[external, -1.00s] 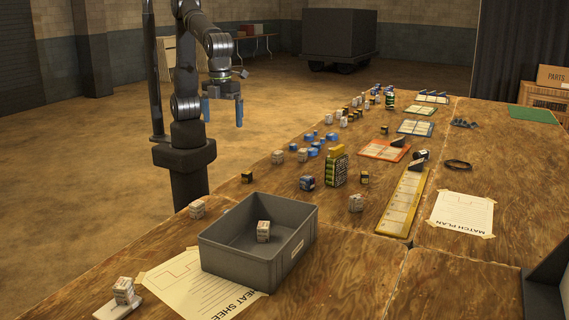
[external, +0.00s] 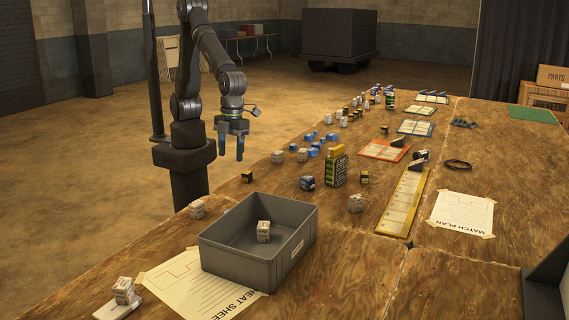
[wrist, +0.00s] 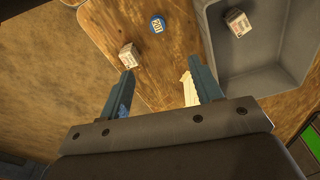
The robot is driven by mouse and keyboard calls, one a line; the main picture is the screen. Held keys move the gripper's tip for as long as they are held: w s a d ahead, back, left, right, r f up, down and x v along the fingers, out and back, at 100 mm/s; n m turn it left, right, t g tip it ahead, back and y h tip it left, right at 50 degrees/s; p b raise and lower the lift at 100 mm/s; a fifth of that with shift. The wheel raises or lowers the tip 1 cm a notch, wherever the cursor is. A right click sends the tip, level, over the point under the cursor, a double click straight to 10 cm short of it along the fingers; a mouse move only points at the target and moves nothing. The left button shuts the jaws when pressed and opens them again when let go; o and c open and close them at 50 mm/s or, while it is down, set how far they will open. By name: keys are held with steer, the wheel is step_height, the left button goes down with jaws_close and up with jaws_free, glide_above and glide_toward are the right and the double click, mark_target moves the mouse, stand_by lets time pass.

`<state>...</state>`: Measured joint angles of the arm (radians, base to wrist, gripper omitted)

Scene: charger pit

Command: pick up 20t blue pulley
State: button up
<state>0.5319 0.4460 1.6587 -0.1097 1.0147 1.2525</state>
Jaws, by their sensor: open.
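A round blue disc marked "20T" (wrist: 157,24), which looks like the 20t blue pulley, lies on the wooden table near the top middle of the wrist view. It lies between a small white printed box (wrist: 129,55) and the grey bin (wrist: 215,55). I cannot make the disc out in the external view. My gripper (external: 230,156) hangs in the air by the table's left edge, fingers pointing down. In the wrist view its two fingers (wrist: 160,65) are apart with nothing held between them, and the disc shows beyond their tips.
The grey bin also shows in the external view (external: 235,258), with a small box (external: 263,231) inside. The white box (external: 197,208) stands left of it. Several blue pieces and small boxes crowd the table further back. A yellow strip (external: 405,203) lies to the right.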

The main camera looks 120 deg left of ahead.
steer(key=f, duration=1.4)
steer(key=shift+s+d+f, duration=0.1)
steer(key=shift+s+d, duration=0.1)
steer(key=f, duration=0.3)
steer(key=d+f, duration=0.1)
steer(key=f, duration=0.1)
steer(key=shift+s, duration=0.35)
steer(key=shift+d+f, duration=0.1)
steer(key=shift+f, duration=0.55)
steer(key=c, duration=1.1)
